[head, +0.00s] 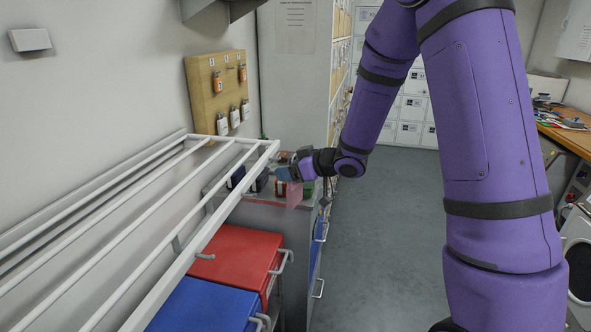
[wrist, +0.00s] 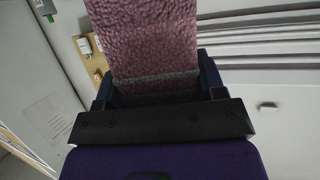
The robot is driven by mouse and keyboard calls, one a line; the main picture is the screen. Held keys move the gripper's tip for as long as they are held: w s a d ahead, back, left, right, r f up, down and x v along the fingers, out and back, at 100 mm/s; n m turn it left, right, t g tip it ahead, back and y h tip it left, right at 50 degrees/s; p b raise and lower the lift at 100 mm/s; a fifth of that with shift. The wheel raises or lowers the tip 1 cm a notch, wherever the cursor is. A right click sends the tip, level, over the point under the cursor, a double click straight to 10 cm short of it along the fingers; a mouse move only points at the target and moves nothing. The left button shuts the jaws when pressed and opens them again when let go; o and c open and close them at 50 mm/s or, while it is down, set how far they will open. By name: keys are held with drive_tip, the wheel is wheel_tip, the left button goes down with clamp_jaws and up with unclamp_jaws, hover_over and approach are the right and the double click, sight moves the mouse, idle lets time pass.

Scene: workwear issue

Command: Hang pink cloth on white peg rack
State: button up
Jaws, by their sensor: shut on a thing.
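The pink cloth (head: 294,195) hangs from my gripper (head: 286,173) in the head view, above the grey cabinet top. In the wrist view the textured pink cloth (wrist: 143,38) fills the upper middle, between the fingers of my gripper (wrist: 157,86). My gripper is shut on it. A white rack of long bars (head: 155,240) runs along the left wall in the head view; its right end is just left of my gripper. White bars also show at the upper right of the wrist view (wrist: 265,45). No separate pegs can be made out.
A red bin (head: 238,255) and a blue bin (head: 205,305) stand below the rack. Small dark items sit on the grey cabinet (head: 262,215). A wooden board with hanging tags (head: 203,95) is on the wall. The floor (head: 385,240) to the right is clear.

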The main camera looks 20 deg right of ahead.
drive_tip(key=shift+w+a+f, duration=0.1)
drive_tip(key=shift+w+a, duration=0.5)
drive_tip(key=shift+a, duration=0.25)
drive_tip(key=shift+w+a, duration=0.6)
drive_tip(key=shift+a, duration=0.25)
drive_tip(key=shift+w+a, duration=0.1)
drive_tip(key=shift+a, duration=0.3)
drive_tip(key=shift+a+f, duration=0.15)
drive_tip(key=shift+w+a, duration=0.25)
drive_tip(key=o, duration=0.9)
drive_tip(key=v, duration=1.1)
drive_tip(key=shift+s+d+f, duration=0.1)
drive_tip(key=shift+d, duration=0.4)
